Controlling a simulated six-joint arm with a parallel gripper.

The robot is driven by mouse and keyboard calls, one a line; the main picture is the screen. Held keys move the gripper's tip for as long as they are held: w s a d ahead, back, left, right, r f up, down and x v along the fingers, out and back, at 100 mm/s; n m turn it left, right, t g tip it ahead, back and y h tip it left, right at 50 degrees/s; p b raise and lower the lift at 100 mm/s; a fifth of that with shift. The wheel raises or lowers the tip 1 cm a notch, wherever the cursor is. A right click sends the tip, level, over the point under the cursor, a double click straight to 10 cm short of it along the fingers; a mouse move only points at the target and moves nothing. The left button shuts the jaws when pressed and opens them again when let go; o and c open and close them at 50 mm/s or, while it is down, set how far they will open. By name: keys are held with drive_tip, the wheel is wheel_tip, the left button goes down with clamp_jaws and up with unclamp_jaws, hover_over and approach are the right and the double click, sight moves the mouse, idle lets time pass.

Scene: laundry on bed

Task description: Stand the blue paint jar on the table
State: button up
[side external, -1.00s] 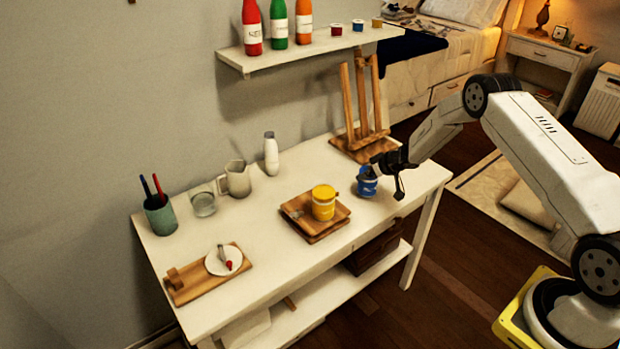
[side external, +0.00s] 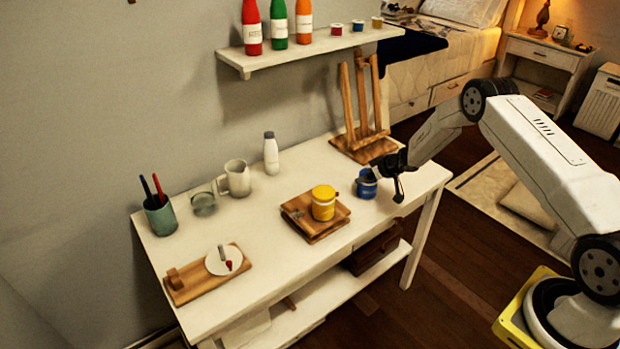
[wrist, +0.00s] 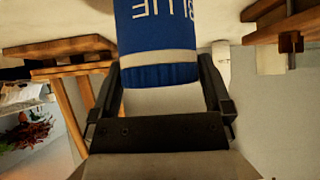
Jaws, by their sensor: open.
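The blue paint jar (side external: 366,184) stands upright on the right part of the white table (side external: 265,240). In the wrist view the jar (wrist: 160,40) fills the top middle, with its lettering upside down. My gripper (side external: 385,178) is open at the jar's right side, low over the table. In the wrist view its two fingers (wrist: 163,88) lie on either side of the jar's near end. Whether either finger touches the jar I cannot tell.
A yellow jar (side external: 323,203) stands on stacked wooden boards left of the blue jar. A wooden easel (side external: 361,135) stands behind it. A mug (side external: 236,179), a white bottle (side external: 271,154) and a pen cup (side external: 160,215) are farther left. A shelf (side external: 310,48) hangs above.

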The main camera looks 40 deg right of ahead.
drive_tip(key=v, duration=1.2)
idle(0.3)
drive_tip(key=shift+r, duration=0.1)
idle(0.4)
drive_tip(key=s+a+r+g+h, duration=0.2)
drive_tip(key=s+a+r+g, duration=0.1)
drive_tip(key=s+a+r, duration=0.55)
drive_tip(key=s+a+r+g+y, duration=0.1)
drive_tip(key=s+a+r+g, duration=0.2)
drive_tip(key=s+a, duration=1)
drive_tip(key=shift+s+r+m, duration=0.35)
drive_tip(key=shift+s+m, duration=0.05)
drive_tip(key=shift+s, duration=0.4)
